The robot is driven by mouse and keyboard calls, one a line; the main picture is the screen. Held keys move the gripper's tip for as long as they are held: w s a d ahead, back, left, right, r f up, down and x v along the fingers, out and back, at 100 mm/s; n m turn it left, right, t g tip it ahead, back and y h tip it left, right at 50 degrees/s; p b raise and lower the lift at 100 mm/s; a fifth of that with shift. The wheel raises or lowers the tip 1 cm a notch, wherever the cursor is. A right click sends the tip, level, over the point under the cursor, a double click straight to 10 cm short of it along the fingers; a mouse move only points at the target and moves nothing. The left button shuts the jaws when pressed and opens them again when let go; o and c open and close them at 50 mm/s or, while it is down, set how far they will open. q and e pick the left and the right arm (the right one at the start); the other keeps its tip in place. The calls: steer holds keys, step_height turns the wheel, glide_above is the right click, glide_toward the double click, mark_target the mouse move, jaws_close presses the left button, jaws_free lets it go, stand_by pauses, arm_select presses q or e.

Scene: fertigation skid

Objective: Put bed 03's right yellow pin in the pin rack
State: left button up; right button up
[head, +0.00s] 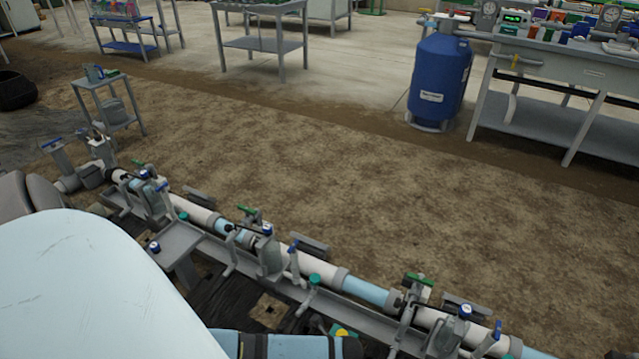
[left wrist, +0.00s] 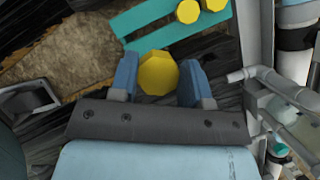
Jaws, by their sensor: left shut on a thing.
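My left gripper (left wrist: 157,75) is shut on a yellow pin (left wrist: 158,76). Its yellow, many-sided head sits between the two blue-grey fingers; the shank is hidden below the head. Just beyond it in the left wrist view lies a flat teal bar (left wrist: 145,21), with two more yellow heads (left wrist: 188,11) (left wrist: 215,4) at its right end. The held pin appears beside the bar, apart from those two; its height over the bar cannot be told. I cannot tell whether the bar is the pin rack. In the head view my arm hides most of this spot. My right gripper is out of view.
A long pipe line (head: 365,290) with valves and blue-capped fittings runs diagonally through the head view. Grey pipework (left wrist: 285,90) stands close at the right in the left wrist view. A grey square bracket (left wrist: 28,100) is at the left. Open soil (head: 350,190) lies beyond the pipe.

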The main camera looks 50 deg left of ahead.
arm_select(q)
steer(key=s+f+m+b, duration=0.2)
steer(key=s+f+b, duration=0.2)
steer(key=f+b, duration=0.6)
step_height(320, 180, down, 3)
steer(key=shift+a+r+t+b, duration=0.1)
steer(key=shift+a+t+b, duration=0.25)
steer(key=shift+a+t, duration=0.05)
steer(key=shift+f, duration=0.2)
steer(key=shift+c, duration=0.3)
steer(key=shift+f, duration=0.3)
jaws_close()
steer(key=shift+s+f+b, duration=0.15)
steer(key=shift+f+b, duration=0.05)
steer(key=shift+b, duration=0.1)
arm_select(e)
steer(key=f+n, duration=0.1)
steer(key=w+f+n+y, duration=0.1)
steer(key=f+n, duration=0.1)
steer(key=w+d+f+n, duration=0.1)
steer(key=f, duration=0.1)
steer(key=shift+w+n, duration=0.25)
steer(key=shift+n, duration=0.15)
